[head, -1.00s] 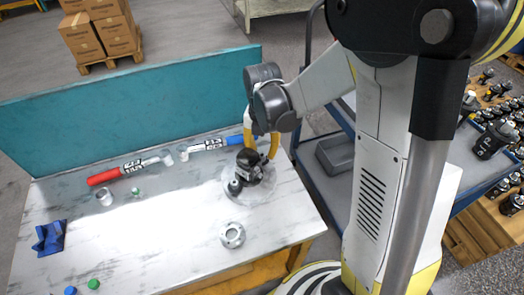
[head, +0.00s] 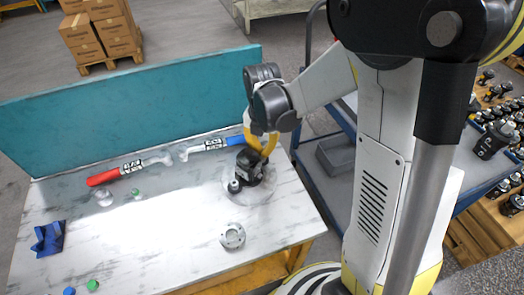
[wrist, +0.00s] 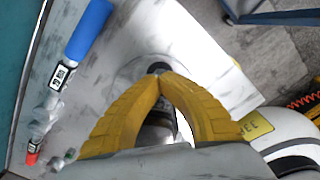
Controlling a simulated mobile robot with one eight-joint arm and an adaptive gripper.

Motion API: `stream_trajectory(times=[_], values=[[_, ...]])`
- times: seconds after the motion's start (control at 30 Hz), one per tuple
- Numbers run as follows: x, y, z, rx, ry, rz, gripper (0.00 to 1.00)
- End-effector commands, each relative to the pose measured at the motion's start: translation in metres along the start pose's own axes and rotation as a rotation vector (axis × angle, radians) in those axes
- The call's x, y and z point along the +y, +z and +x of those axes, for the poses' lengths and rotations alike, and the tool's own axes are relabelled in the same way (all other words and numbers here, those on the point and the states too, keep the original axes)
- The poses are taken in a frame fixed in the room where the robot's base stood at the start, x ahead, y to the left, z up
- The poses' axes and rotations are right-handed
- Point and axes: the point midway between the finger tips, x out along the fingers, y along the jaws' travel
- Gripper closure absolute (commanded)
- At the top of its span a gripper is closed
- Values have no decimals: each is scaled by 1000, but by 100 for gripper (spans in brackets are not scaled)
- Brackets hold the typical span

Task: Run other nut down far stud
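My gripper (head: 264,153) is at the black hydraulic motor (head: 246,172) near the table's right end, in the head view. In the wrist view the two yellow fingers of my gripper (wrist: 160,70) point down and lean together, their tips meeting or almost meeting. A dark, round part of the motor (wrist: 158,65) shows just beyond the tips. I cannot make out a nut between the tips. The studs are hidden by the fingers or too small to tell. The motor stands upright on a pale round base (head: 266,192).
A grey flanged ring (head: 232,236) lies in front of the motor. Red-handled (head: 104,177) and blue-handled (head: 235,140) tools lie along the teal back panel (head: 130,105). Small green and blue pieces and a blue block (head: 48,239) are at the left. The table's middle is clear.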

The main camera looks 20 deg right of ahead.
Motion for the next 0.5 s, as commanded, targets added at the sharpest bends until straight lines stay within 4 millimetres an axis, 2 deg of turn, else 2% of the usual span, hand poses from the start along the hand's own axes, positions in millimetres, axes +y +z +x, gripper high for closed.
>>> stream_trajectory(times=[0.1, 0.23, 0.5], values=[[0, 0, 2, 0, 0, 191, 100], [0, 0, 2, 0, 0, 361, 100], [0, 0, 1, 0, 0, 417, 100]])
